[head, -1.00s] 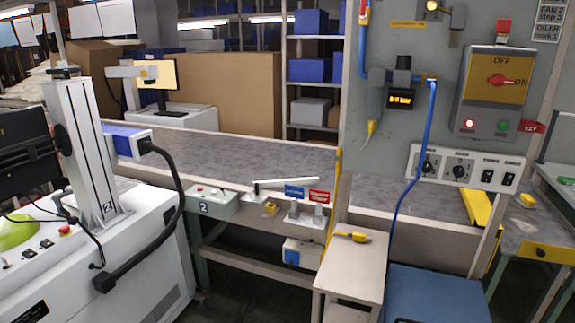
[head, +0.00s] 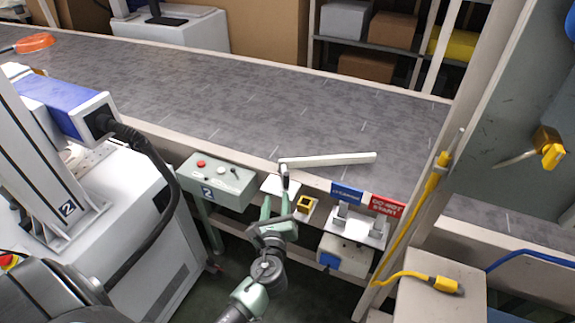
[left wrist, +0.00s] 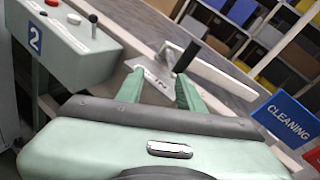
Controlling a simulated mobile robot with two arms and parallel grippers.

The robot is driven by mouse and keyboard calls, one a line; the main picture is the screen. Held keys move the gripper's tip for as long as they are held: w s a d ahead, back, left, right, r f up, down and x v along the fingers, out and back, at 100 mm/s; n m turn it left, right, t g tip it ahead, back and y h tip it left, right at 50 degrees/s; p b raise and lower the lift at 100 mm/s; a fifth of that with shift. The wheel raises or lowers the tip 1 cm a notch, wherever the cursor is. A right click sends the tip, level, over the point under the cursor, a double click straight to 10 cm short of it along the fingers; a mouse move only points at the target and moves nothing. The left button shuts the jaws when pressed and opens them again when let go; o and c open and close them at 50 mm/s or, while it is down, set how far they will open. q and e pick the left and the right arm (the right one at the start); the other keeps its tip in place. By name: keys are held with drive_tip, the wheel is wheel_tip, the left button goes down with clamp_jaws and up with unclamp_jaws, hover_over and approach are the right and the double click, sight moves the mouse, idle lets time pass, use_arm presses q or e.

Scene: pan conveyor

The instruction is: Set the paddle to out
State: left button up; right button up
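The paddle (head: 330,159) is a long white bar lying over the near edge of the conveyor, pointing right. It also shows in the left wrist view (left wrist: 225,72). A dark upright handle (head: 285,176) stands at its left end, above a small white plate; it also shows in the wrist view (left wrist: 187,56). My left gripper (head: 276,206) is open and empty, just below the plate. In the wrist view the open fingers (left wrist: 158,90) flank the lettered plate (left wrist: 150,78), with the handle beyond the right fingertip. Contact cannot be told. My right gripper is out of view.
A grey control box (head: 217,181) marked 2 sits left of the paddle. A yellow-black switch (head: 306,204), a blue sign (head: 347,193) and a red sign (head: 387,205) are to the right. The conveyor (head: 230,95) near the paddle is clear. An orange item (head: 36,42) lies far left.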

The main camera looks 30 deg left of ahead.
sight(286, 177)
use_arm(q)
drive_tip(key=r+m, duration=0.1)
drive_tip(key=w+d+r+m+t, duration=0.1)
drive_tip(key=r+m, duration=0.1)
drive_tip(key=w+r+m, duration=0.1)
drive_tip(key=shift+d+r+t, duration=0.15)
drive_tip(key=shift+r+t, duration=0.25)
drive_tip(key=shift+w+r+m, duration=0.1)
drive_tip(key=shift+w+m, duration=0.2)
drive_tip(key=shift+w, duration=0.1)
drive_tip(key=x, duration=0.7)
drive_tip(key=shift+f, duration=0.2)
clamp_jaws()
